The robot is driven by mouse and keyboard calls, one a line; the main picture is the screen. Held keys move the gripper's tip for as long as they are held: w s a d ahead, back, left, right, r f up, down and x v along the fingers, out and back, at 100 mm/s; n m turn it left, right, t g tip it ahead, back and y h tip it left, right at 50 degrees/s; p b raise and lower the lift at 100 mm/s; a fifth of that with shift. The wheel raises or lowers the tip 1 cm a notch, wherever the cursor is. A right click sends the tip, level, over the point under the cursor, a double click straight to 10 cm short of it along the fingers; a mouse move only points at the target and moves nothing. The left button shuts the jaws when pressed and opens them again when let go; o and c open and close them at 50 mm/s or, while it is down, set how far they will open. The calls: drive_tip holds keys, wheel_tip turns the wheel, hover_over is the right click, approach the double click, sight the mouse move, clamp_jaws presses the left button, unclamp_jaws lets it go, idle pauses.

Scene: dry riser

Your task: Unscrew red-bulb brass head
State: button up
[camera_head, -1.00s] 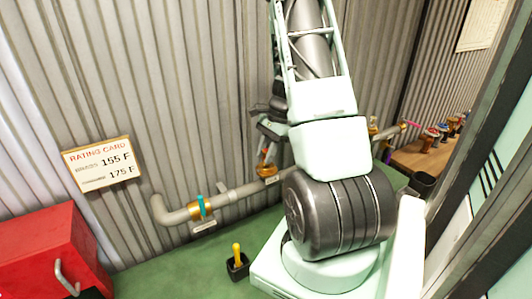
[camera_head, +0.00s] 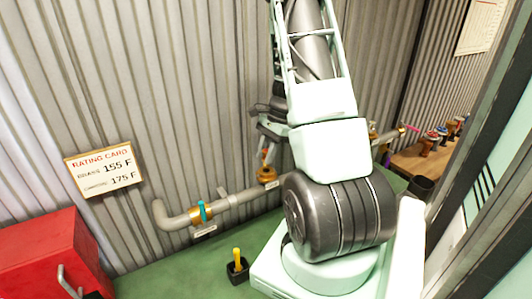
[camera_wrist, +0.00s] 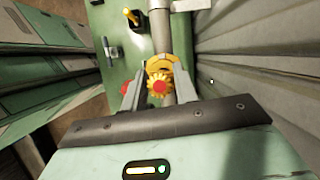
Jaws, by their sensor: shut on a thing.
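A brass toothed head (camera_wrist: 159,87) with a red centre sits between my fingers in the wrist view, over a brass fitting (camera_wrist: 160,63) on the grey pipe. In the head view the head shows small as an orange-brass piece (camera_head: 264,156) above the brass fitting (camera_head: 267,174). My gripper (camera_wrist: 158,84) is shut on the brass head, one finger on each side. It also shows in the head view (camera_head: 266,135), partly hidden by my arm. A red round spot (camera_wrist: 127,88) shows by the left finger; what it belongs to is unclear.
A yellow-handled item in a black holder (camera_head: 237,266) stands on the green surface. A red cabinet (camera_head: 40,255) is left. Several heads stand on a wooden bench (camera_head: 408,160) at right.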

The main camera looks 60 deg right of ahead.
sight(266, 150)
drive_tip(key=shift+r+p, duration=2)
drive_tip(key=shift+r, duration=0.55)
drive_tip(key=shift+f, duration=0.1)
